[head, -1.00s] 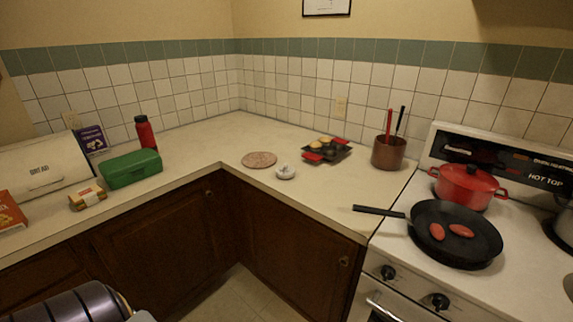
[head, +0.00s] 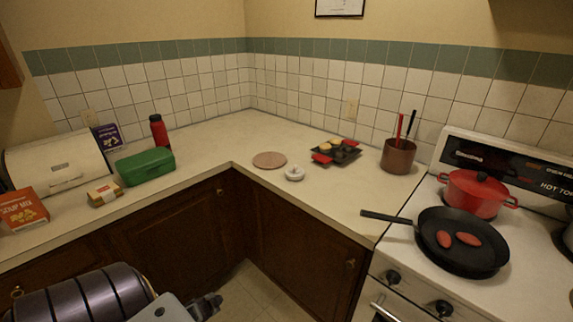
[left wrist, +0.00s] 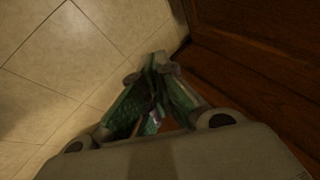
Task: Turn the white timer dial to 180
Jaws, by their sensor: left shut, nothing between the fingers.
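The white timer dial (head: 294,173) sits on the counter near its front edge at the inner corner, just right of a round trivet. Its setting is too small to read. My left gripper (head: 211,302) is low at the bottom of the head view, in front of the cabinets and below the counter, well apart from the timer. In the left wrist view the left gripper (left wrist: 158,62) is shut and empty, pointing down toward the floor and the cabinet base. My right gripper is in neither view.
The round trivet (head: 269,160) lies beside the timer. A dark tray with food (head: 336,151) and a utensil pot (head: 397,156) stand behind right. A black pan (head: 462,262) and red pot (head: 478,195) are on the stove. A green box (head: 145,166) is left. Counter around the timer's front is clear.

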